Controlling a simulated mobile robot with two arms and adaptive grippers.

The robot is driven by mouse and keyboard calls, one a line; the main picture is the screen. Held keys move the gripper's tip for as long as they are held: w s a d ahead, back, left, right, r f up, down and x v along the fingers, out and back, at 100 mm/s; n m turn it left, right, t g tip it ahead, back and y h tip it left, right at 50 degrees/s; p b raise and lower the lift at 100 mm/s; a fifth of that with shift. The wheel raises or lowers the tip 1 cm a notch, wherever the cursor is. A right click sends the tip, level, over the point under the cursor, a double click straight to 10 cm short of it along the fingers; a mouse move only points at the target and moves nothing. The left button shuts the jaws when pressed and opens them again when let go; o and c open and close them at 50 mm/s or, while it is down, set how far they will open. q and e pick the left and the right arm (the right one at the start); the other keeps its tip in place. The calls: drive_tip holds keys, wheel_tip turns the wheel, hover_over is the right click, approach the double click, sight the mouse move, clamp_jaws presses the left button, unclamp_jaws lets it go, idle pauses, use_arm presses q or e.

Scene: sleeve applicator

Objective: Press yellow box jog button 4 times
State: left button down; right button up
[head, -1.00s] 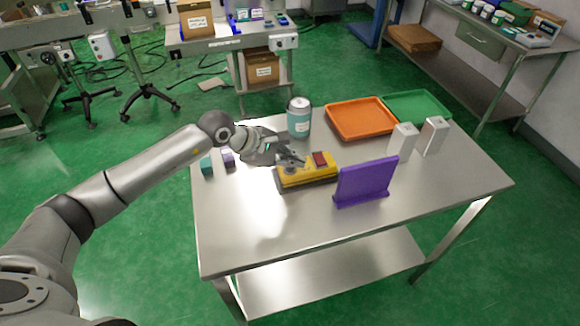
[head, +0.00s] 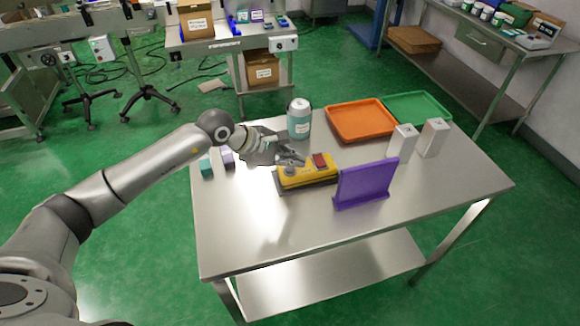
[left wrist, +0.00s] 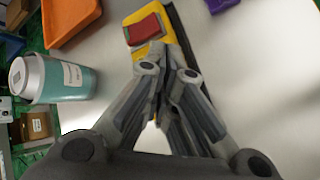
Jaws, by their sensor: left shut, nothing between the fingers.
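The yellow box (head: 318,174) lies on the steel table, with a red button (head: 320,160) on its right part and a dark round button (head: 290,171) on its left part. It also shows in the left wrist view (left wrist: 172,50), with its red button (left wrist: 144,28) beyond my fingers. My left gripper (head: 300,162) is shut and empty, its tips over the left part of the box top. In the left wrist view the fingers (left wrist: 165,75) cover that part, so I cannot tell whether they touch a button. My right gripper is not in view.
A purple stand (head: 364,183) is close to the box's right. A teal and white canister (head: 299,120) stands behind it. An orange tray (head: 360,138), a green tray (head: 443,115) and two pale blocks (head: 402,144) are farther right. The table front is clear.

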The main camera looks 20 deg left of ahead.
sight(291, 171)
use_arm(q)
drive_tip(key=shift+r, duration=0.3)
drive_tip(key=shift+r+p, duration=1.15)
drive_tip(key=shift+r, duration=1.4)
drive_tip(key=shift+f, duration=0.1)
